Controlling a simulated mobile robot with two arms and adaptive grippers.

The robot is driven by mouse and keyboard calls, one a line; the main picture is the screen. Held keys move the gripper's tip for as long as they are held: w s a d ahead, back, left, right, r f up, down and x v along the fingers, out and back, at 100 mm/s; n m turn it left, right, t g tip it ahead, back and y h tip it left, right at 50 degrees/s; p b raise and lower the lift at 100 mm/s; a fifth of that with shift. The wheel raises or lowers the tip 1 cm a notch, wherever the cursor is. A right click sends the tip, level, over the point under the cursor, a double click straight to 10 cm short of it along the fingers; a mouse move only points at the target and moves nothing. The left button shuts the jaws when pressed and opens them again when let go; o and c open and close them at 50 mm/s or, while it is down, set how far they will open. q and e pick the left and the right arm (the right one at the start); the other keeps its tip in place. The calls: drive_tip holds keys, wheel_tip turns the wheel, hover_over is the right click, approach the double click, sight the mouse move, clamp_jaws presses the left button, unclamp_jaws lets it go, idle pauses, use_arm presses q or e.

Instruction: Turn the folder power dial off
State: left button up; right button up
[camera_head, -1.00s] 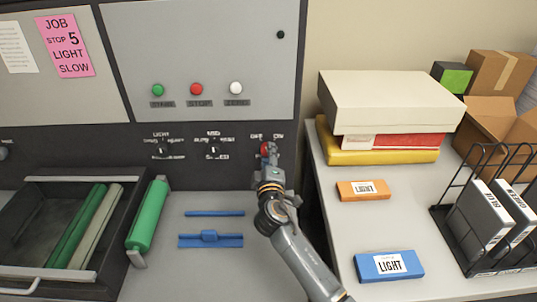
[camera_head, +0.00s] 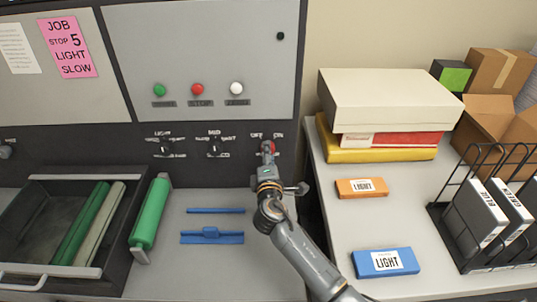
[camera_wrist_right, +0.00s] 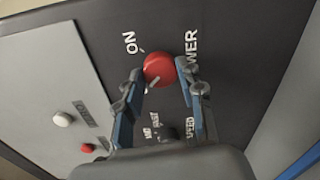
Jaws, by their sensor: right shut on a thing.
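The red power dial (camera_head: 269,147) is on the dark panel strip, below the labels OFF and ON. My right gripper (camera_head: 268,160) reaches up to it from below. In the right wrist view, the red dial (camera_wrist_right: 159,68) sits between the two fingertips of my right gripper (camera_wrist_right: 162,80), which is shut on it. A pale mark shows at the dial's lower left edge there, on the side away from the ON lettering. The OFF label is hidden in that view. My left gripper is not in view.
Two dark knobs (camera_head: 214,147) sit left of the dial. Green, red (camera_head: 197,89) and white buttons are above. Blue parts (camera_head: 212,236) and a green roller (camera_head: 149,220) lie on the grey surface. The right table (camera_head: 335,220) holds boxes and a wire rack (camera_head: 465,235).

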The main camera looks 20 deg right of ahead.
idle(0.3)
drive_tip(key=o, duration=1.2)
drive_tip(key=v, duration=1.2)
